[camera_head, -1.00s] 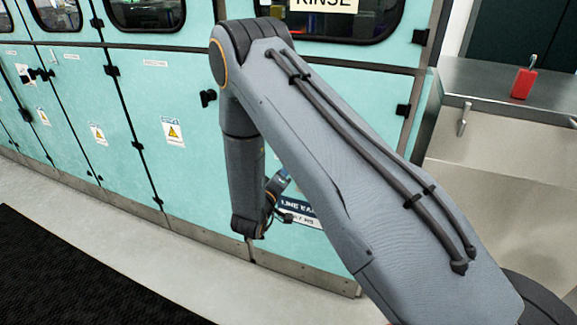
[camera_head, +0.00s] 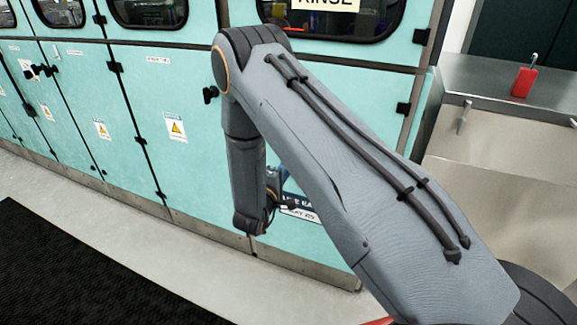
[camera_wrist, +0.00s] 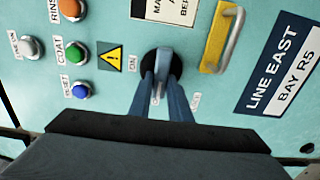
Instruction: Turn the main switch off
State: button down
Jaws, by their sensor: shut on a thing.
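The main switch (camera_wrist: 149,60) is a black round knob with a grey handle on the teal panel in the wrist view. My gripper (camera_wrist: 161,88) has its two blue-grey fingers closed on the switch handle, one finger on each side. The handle runs roughly up and down in the picture. An "ON" label (camera_wrist: 132,64) is left of the knob; a label at its lower right is partly hidden and unreadable. In the head view my gripper (camera_head: 281,178) is at the teal cabinet, mostly hidden behind my arm, and the switch is hidden.
Left of the switch are orange, green, blue and white buttons and a yellow warning sign (camera_wrist: 111,56). Right of it are a yellow plate with a metal handle (camera_wrist: 232,38) and a "LINE EAST BAY R5" sign (camera_wrist: 283,65). A steel counter (camera_head: 490,80) stands at the right.

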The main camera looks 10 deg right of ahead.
dwell(0.4)
jog(key=c, duration=1.6)
grip_release()
jog(key=shift+c, duration=0.2)
jog(key=v, duration=0.7)
jog(key=shift+s+a+b, duration=0.2)
jog(key=shift+s+b, duration=0.1)
jog(key=shift+b, duration=0.05)
